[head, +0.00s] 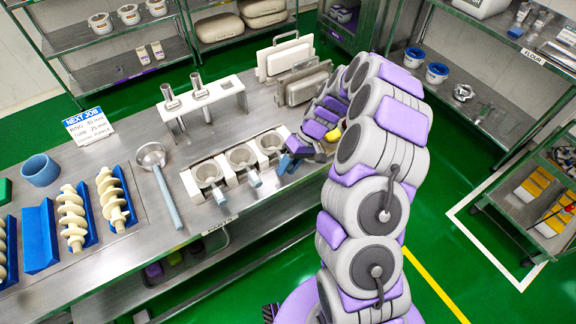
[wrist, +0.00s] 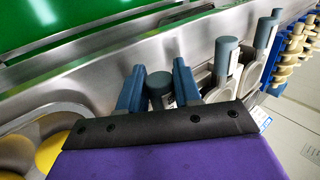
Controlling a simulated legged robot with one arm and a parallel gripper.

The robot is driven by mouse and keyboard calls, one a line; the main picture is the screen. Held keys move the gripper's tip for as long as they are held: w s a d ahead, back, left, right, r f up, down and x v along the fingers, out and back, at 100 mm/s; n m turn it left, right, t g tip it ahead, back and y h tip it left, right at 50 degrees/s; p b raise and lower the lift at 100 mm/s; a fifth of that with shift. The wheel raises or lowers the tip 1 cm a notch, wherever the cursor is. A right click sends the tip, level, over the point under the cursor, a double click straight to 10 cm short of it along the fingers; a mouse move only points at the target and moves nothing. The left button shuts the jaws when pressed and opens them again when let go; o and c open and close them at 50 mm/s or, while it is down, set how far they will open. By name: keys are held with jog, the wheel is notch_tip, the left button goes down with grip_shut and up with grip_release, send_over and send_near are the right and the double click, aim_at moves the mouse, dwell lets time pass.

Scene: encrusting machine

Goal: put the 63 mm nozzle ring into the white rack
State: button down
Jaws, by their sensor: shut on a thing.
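The white rack (head: 190,184) lies along the near edge of the metal table, with three metal rings in a row in or over it. The left ring (head: 208,173) and middle ring (head: 241,156) have grey-blue handles pointing toward the table edge. My gripper (head: 289,163) is at the rack's right end, by the right ring (head: 269,142). In the wrist view, the blue fingers of my gripper (wrist: 158,88) are shut on a grey handle (wrist: 157,82). I cannot tell whether the held ring is seated, and no size marking is readable.
A white stand (head: 225,88) with metal tubes is behind the rack. A ladle (head: 160,175), a blue cup (head: 40,170) and cream screws (head: 72,215) are to the left. Pale upright plates (head: 290,60) stand behind. Round metal rims with yellow inside (wrist: 55,150) are close beside my gripper.

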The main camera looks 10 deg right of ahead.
jog(key=shift+d, duration=0.2)
jog(key=shift+c, duration=2.4)
grip_release()
jog(key=shift+r, duration=0.1)
jog(key=v, duration=0.7)
jog(key=shift+d+p, duration=0.15)
jog(key=shift+p, duration=0.3)
jog(key=shift+r, duration=0.1)
